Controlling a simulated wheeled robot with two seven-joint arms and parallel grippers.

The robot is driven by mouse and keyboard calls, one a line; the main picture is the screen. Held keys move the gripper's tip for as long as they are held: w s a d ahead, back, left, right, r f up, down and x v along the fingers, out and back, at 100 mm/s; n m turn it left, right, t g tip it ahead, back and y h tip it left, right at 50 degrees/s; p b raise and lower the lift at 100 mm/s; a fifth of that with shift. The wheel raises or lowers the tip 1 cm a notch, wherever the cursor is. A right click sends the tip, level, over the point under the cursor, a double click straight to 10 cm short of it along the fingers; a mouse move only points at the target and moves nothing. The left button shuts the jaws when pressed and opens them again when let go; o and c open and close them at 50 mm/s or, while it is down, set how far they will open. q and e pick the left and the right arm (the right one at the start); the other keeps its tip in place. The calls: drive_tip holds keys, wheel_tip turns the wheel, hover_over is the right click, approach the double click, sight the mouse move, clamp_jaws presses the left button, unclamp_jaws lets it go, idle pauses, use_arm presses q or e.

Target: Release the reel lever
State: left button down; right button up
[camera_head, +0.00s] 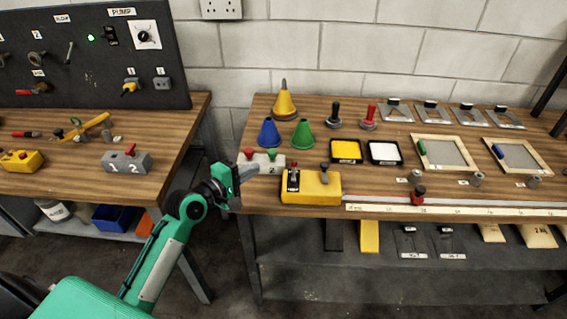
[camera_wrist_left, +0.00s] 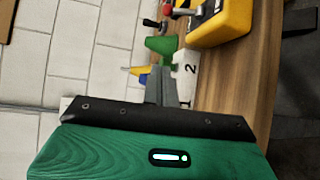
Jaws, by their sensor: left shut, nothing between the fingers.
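A yellow box (camera_head: 318,192) sits at the front left edge of the right bench. A grey-knobbed lever (camera_head: 325,170) stands on its top, with a black-and-white part (camera_head: 293,181) at its left end. The box also shows at the top right of the wrist view (camera_wrist_left: 225,22), with a red-and-grey lever (camera_wrist_left: 182,10). I cannot tell for sure which part is the reel lever. My left gripper (camera_head: 235,181) is shut and empty, left of the box and apart from it. Its fingers (camera_wrist_left: 164,82) point toward the numbered grey block. My right gripper is out of view.
A long ruler (camera_head: 480,210) runs along the front edge at right. A gap separates the benches.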

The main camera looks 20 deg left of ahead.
sight(294, 171)
use_arm(q)
drive_tip(key=p+x, duration=0.2)
drive_tip(key=x, duration=0.8)
drive_tip(key=shift+w+d+r, duration=0.1)
drive_tip(key=shift+d, duration=0.05)
drive_tip(key=s+d+p, duration=0.2)
drive_tip(key=s, duration=0.1)
drive_tip(key=shift+d+r, duration=0.3)
drive_tip(key=shift+d, duration=0.05)
drive_tip(key=shift+w+f, duration=0.1)
